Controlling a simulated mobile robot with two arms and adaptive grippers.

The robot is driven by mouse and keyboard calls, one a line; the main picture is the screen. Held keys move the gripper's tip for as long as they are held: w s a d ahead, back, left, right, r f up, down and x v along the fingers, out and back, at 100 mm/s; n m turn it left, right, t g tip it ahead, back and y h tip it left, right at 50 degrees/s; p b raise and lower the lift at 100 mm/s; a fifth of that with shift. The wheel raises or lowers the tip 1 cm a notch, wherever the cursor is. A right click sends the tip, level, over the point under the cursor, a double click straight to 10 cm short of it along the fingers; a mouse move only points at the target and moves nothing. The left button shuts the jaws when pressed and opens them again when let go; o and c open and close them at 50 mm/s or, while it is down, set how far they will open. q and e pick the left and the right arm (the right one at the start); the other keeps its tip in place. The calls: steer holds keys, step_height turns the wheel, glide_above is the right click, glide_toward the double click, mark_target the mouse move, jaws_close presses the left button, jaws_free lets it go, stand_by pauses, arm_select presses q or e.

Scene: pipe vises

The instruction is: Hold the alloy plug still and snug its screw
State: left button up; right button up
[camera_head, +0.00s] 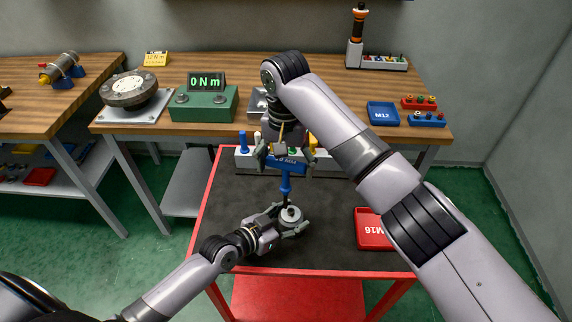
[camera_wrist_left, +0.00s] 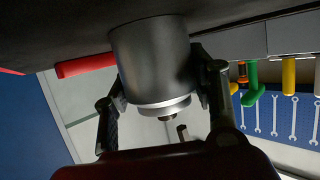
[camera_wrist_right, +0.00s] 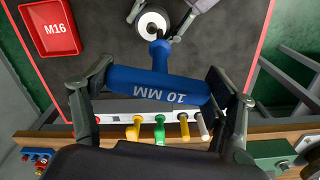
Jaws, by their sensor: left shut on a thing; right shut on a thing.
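The alloy plug (camera_head: 290,214) is a grey cylinder standing on the dark top of the red bench. My left gripper (camera_head: 279,222) is shut around its sides; in the left wrist view the plug (camera_wrist_left: 152,62) sits between both fingers. Its small screw (camera_wrist_left: 168,118) shows at the centre of its end face. My right gripper (camera_head: 281,157) is shut on the blue 10 MM T-handle key (camera_head: 286,168), also clear in the right wrist view (camera_wrist_right: 158,88). The key's shaft points down at the plug. In the left wrist view its tip (camera_wrist_left: 182,132) appears apart from the screw, slightly to the side.
A rack of coloured T-handles (camera_head: 244,160) stands at the bench's back edge. A red M16 tray (camera_head: 372,228) lies right of the plug. On the wooden table behind are a green readout box (camera_head: 203,103) showing 0 N m and a blue M12 tray (camera_head: 383,113).

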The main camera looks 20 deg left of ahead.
steer(key=shift+s+a+r, duration=0.15)
steer(key=shift+s+a, duration=0.25)
steer(key=shift+s, duration=0.1)
steer(key=shift+s+d+t, duration=0.3)
steer(key=shift+d+t, duration=0.05)
steer(key=shift+d, duration=0.15)
steer(key=shift+s+d+t, duration=0.25)
steer(key=shift+d+t, duration=0.1)
steer(key=shift+d, duration=0.1)
steer(key=shift+w+d, duration=0.2)
steer(key=shift+d, duration=0.05)
steer(key=shift+w+d, duration=0.15)
steer(key=shift+d, duration=0.05)
steer(key=shift+f, duration=0.95)
stand_by(0.6)
